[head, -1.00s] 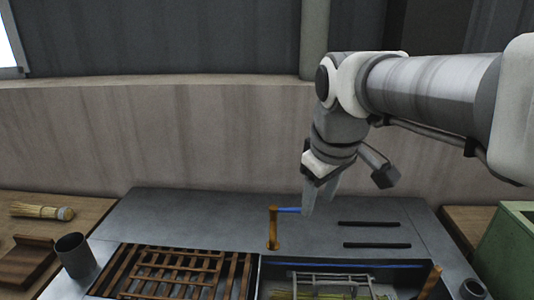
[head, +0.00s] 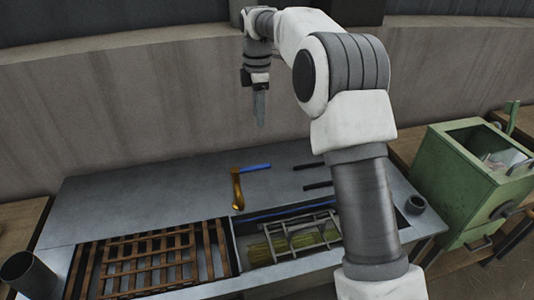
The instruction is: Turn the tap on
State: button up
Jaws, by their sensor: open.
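The tap is a brass spout (head: 237,190) with a blue lever handle (head: 256,168), standing at the back of the grey metal sink unit. The lever points to the right of the spout. My gripper (head: 260,122) is open and empty, pointing down. In the picture it is above the blue lever and apart from it. The fingers look like one narrow grey shape from this side.
The basin (head: 240,250) in front of the tap holds a metal rack (head: 296,236) over straw bundles. A wooden slatted rack (head: 150,262) lies to the left. A grey cup (head: 25,272) stands at the far left. A green machine (head: 468,180) stands at right.

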aim_at(260, 166)
jog(key=f, duration=1.8)
jog(key=shift+w+f, duration=0.15)
jog(key=shift+w, duration=0.2)
grip_shut()
dwell(0.6)
